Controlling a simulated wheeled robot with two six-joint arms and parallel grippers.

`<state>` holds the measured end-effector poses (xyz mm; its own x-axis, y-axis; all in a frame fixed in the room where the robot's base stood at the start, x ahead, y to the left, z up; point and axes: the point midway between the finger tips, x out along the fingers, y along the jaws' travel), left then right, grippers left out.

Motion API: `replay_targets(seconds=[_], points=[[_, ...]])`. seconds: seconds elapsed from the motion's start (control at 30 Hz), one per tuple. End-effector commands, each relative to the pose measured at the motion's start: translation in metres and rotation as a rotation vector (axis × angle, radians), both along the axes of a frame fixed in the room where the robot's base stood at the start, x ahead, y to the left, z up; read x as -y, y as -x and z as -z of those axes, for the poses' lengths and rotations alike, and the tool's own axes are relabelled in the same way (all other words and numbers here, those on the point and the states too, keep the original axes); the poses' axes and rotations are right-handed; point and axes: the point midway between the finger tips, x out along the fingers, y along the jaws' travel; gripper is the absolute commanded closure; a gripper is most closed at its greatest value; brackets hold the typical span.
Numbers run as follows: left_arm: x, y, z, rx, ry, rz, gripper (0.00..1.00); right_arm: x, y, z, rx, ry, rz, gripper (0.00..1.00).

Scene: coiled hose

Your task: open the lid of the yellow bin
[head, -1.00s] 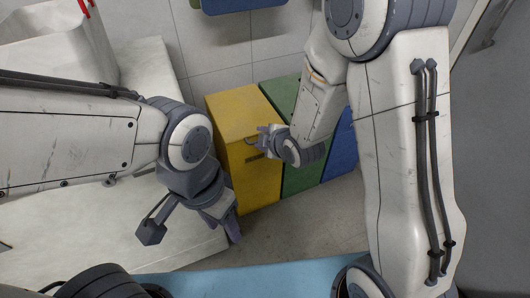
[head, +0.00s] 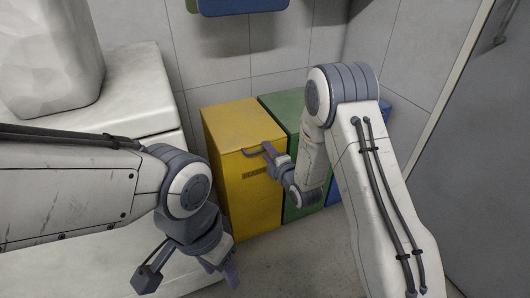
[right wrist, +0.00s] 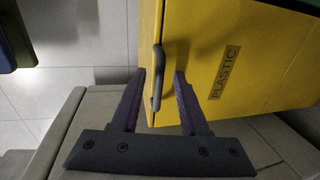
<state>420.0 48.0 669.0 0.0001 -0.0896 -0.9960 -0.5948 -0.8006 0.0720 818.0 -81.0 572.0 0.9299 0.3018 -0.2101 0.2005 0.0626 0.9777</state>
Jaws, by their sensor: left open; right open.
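The yellow bin (head: 250,200) stands against the wall, and its lid (head: 235,128) lies flat and closed. A dark handle (head: 252,151) sticks out at the lid's front edge. My right gripper (head: 267,152) is open at the right end of this handle. In the right wrist view the bin's front (right wrist: 245,60) carries the word PLASTIC, and the handle (right wrist: 157,75) lies between the open fingers of my right gripper (right wrist: 160,80), with visible gaps. My left gripper (head: 222,272) is open and empty, low in front of the bin.
A green bin (head: 288,112) stands right beside the yellow one, with a blue bin (head: 386,110) beyond, partly hidden by my right arm. A white bench (head: 140,75) is close on the left. A blue wall-mounted object (head: 240,5) hangs above. Grey floor (head: 300,255) lies in front.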

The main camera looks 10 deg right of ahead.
Motion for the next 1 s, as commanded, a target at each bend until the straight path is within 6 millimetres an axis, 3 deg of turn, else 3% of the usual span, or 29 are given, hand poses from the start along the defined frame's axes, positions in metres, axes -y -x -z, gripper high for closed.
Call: replay_targets(seconds=[0.2,0.53,0.63,0.67,1.0], points=[[0.000,0.000,0.006,0.000,0.000,0.000,0.50,-0.007,-0.021,0.005,0.001,-0.001,-0.001,0.56],[0.000,0.000,0.006,0.000,0.000,0.000,0.50,-0.008,-0.024,0.005,-0.001,-0.001,-0.001,0.56],[0.000,0.000,0.006,0.000,0.000,0.000,0.50,-0.008,-0.024,0.005,-0.001,-0.001,-0.001,0.94],[0.000,0.000,0.006,0.000,0.000,0.000,0.50,-0.008,-0.024,0.006,-0.001,-0.001,-0.001,1.00],[0.000,0.000,0.006,0.000,0.000,0.000,0.50,-0.008,-0.023,0.008,-0.008,0.001,0.000,1.00]])
